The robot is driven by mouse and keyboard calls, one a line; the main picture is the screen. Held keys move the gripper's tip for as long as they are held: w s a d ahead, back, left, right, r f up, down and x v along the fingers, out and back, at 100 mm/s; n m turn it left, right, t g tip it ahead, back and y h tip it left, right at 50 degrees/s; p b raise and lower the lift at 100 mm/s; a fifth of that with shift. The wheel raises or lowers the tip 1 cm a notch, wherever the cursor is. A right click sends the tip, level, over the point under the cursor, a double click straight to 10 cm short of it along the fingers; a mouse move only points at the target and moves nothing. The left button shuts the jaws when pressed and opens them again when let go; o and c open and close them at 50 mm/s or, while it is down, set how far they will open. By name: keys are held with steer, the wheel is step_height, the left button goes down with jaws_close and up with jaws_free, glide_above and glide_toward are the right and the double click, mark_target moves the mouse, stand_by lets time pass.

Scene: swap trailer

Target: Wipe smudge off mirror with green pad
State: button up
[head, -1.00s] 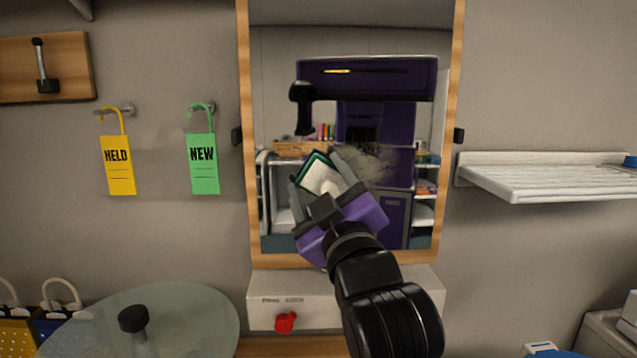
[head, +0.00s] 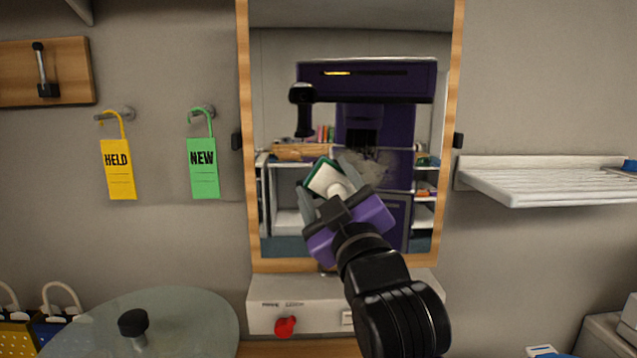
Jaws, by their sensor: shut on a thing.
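The mirror (head: 280,90) hangs upright on the wall in a wooden frame and reflects my own purple body. A grey, dusty smudge (head: 374,165) shows on the glass just right of the gripper's tip. My gripper (head: 335,184) is in front of the mirror's lower middle, tilted up and to the left. It is shut on the pad (head: 324,177), which shows a green edge and a white part. The fingers hide part of the pad. I cannot tell whether the pad touches the glass.
A yellow tag (head: 119,170) and a green tag (head: 204,168) hang on hooks at left. A white slatted shelf (head: 545,180) juts out at right. A white box with a red knob (head: 286,326) sits below the mirror. A round glass table (head: 190,325) stands at lower left.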

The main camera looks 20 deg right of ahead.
mark_target(382, 171)
steer(key=shift+s+d+p, duration=0.15)
steer(key=shift+s+d, duration=0.1)
steer(key=shift+d, duration=0.4)
steer(key=shift+s+d+p, duration=0.15)
steer(key=shift+s+d, duration=0.1)
steer(key=shift+d, duration=0.35)
steer(key=shift+s+d, duration=0.25)
steer(key=shift+d, duration=0.8)
steer(key=shift+s+d, duration=0.25)
steer(key=shift+d, duration=0.75)
steer(key=shift+s+d, duration=0.35)
steer(key=shift+d, duration=0.6)
steer(key=shift+s+d, duration=0.3)
steer(key=shift+d, duration=0.6)
steer(key=shift+w, duration=0.1)
